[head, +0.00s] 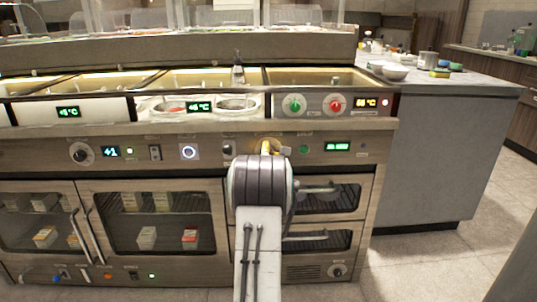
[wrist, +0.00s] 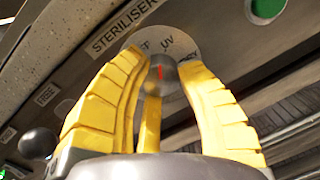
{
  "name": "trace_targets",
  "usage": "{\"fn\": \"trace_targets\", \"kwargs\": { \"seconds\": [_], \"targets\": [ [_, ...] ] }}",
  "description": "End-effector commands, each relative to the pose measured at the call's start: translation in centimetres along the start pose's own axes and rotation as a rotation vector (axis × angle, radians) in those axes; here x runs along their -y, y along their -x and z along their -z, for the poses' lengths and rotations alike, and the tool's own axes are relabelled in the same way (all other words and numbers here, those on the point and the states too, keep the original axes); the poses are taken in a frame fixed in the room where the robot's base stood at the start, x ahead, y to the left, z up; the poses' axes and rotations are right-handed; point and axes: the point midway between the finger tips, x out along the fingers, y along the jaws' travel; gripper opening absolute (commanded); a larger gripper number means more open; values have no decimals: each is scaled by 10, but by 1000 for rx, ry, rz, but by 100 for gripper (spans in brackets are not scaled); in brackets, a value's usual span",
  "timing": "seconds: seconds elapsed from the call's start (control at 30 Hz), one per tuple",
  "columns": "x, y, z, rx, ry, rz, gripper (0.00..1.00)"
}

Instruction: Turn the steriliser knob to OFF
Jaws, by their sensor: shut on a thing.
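The steriliser knob (wrist: 162,75) is a dark grey knob with a red pointer line, on a round pale dial plate (wrist: 180,40) below a STERILISER label (wrist: 122,25). In the head view my gripper (head: 268,147) reaches the middle of the counter's control strip, and my arm hides most of the knob there. The red line points roughly up in the wrist view, towards UV.
Drawer handles (head: 318,189) stick out below right. Green and red knobs (head: 336,103) are above. Open floor lies at right.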

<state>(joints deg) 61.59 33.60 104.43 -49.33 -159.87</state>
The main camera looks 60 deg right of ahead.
Motion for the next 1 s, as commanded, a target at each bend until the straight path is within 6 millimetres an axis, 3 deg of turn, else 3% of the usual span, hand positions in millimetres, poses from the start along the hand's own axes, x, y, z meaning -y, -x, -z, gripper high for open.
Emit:
{"fn": "trace_targets", "kwargs": {
  "seconds": [0.43, 0.47, 0.5, 0.73, 1.0],
  "targets": [
    [-2, 0, 3, -2, 57, -4, 1],
    [-2, 0, 3, -2, 57, -4, 36],
    [-2, 0, 3, -2, 57, -4, 39],
    [-1, 0, 2, 0, 56, -3, 60],
    [-1, 0, 1, 2, 56, -2, 60]
  ]
}}
